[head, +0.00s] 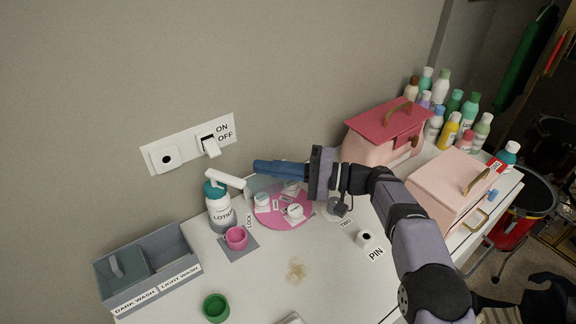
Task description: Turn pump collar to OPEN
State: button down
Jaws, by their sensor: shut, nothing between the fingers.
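The pump bottle (219,207) stands upright on the white table near the wall, with a white body lettered LOTION. Its teal collar (216,188) sits at the top under a white pump head (225,177) whose spout points right. The collar's setting cannot be read here; a LOCK label (249,220) lies to the right of the bottle. My gripper (256,167) has blue fingers pointing left. It is shut and empty, just right of the pump spout in the picture. Whether it touches the spout cannot be told.
A pink round tray (272,219) with small white containers lies below my gripper. A pink cup (236,238) stands before the bottle. A grey divided bin (150,268), green ring (215,307), pink boxes (455,190) and several bottles surround it. The front middle is mostly clear.

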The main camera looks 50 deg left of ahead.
jog(key=shift+s+a+r, duration=0.1)
jog(key=shift+s+a, duration=0.25)
jog(key=shift+s, duration=0.1)
jog(key=shift+s+d+p, duration=0.35)
jog(key=shift+s+d, duration=0.15)
jog(key=shift+s, duration=0.3)
jog(key=shift+s+d+p, duration=0.35)
jog(key=shift+s+d, duration=0.15)
jog(key=shift+s, duration=0.3)
